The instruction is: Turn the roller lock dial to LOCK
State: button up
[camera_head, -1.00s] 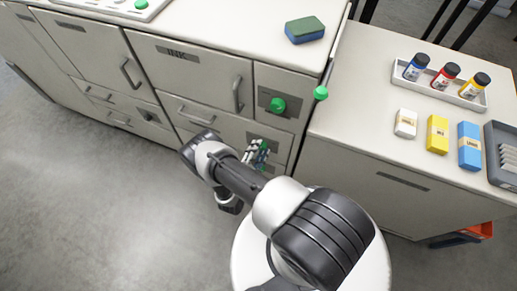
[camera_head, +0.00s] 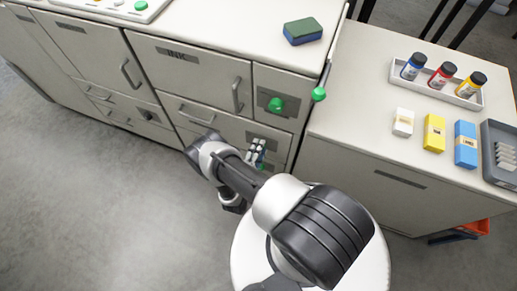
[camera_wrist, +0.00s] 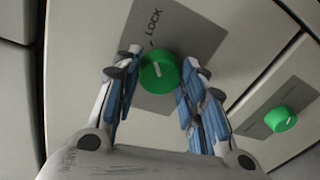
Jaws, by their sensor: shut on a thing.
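The green roller lock dial (camera_wrist: 159,74) sits on a grey plate (camera_wrist: 190,35) marked LOCK in the wrist view. A short white line on the dial's face points roughly toward the LOCK tick. My gripper (camera_wrist: 154,88) has its blue-padded fingers on either side of the dial, shut on it. In the head view my gripper (camera_head: 256,152) is at the lower drawer-front panel on the right of the cabinet, and its fingers mostly hide the dial there.
A second green knob (camera_head: 276,104) sits on its own plate above; it also shows in the wrist view (camera_wrist: 280,119). A green ball-ended lever (camera_head: 319,94) stands at the cabinet's right edge. A sponge (camera_head: 303,31) lies on top. The floor to the left is clear.

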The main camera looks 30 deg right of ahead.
jog(key=o, duration=1.1)
jog(key=shift+c, duration=0.2)
jog(key=v, duration=1.2)
